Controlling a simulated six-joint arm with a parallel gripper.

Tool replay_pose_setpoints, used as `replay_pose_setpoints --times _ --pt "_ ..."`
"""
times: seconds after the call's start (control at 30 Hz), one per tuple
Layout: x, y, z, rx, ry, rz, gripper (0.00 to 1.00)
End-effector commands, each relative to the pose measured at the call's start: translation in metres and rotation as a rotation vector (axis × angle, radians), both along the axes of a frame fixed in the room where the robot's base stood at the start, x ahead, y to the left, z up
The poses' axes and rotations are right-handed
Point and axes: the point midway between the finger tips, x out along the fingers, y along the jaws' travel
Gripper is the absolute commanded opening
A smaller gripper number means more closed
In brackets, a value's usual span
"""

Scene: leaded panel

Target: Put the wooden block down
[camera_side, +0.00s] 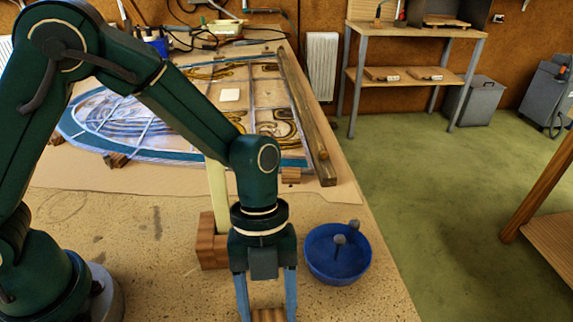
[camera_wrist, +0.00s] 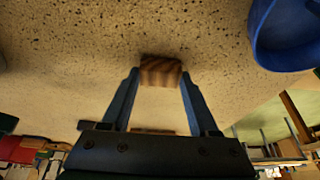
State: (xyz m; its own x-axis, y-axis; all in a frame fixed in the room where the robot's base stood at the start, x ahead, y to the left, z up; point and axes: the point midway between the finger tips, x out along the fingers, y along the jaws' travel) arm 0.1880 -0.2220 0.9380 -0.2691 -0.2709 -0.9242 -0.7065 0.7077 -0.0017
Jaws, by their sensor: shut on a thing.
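The wooden block (camera_side: 268,315) is striped brown and sits between the two blue fingers of my gripper (camera_side: 267,308) at the bottom edge of the side view, which cuts it off. In the wrist view the block (camera_wrist: 160,71) is between the fingertips of my gripper (camera_wrist: 160,82), which is shut on it. My gripper points down over the speckled tabletop (camera_side: 150,275). I cannot tell whether the block touches the tabletop.
A blue bowl (camera_side: 325,270) with grey-headed pieces stands just right of my gripper. Reddish-brown wooden blocks (camera_side: 207,250) with a pale upright strip (camera_side: 217,190) stand to the left. The leaded panel (camera_side: 190,115) lies behind, along a wooden bar (camera_side: 305,115).

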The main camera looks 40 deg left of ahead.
Motion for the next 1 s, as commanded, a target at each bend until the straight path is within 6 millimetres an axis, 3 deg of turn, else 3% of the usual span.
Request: replay_pose_setpoints --times 0.27,0.3,0.37,0.4,0.77,1.0 --pt "0.000 0.000 -0.002 -0.001 0.001 0.000 0.01" --pt "0.000 0.000 -0.002 -0.001 0.001 0.000 0.65" --pt "0.000 0.000 -0.002 -0.001 0.000 0.000 0.88" --pt "0.000 0.000 -0.002 -0.001 0.000 0.000 0.91" --pt "0.001 0.000 0.002 -0.001 -0.003 0.001 0.91" --pt "0.013 0.010 0.038 -0.005 -0.008 0.005 0.91"
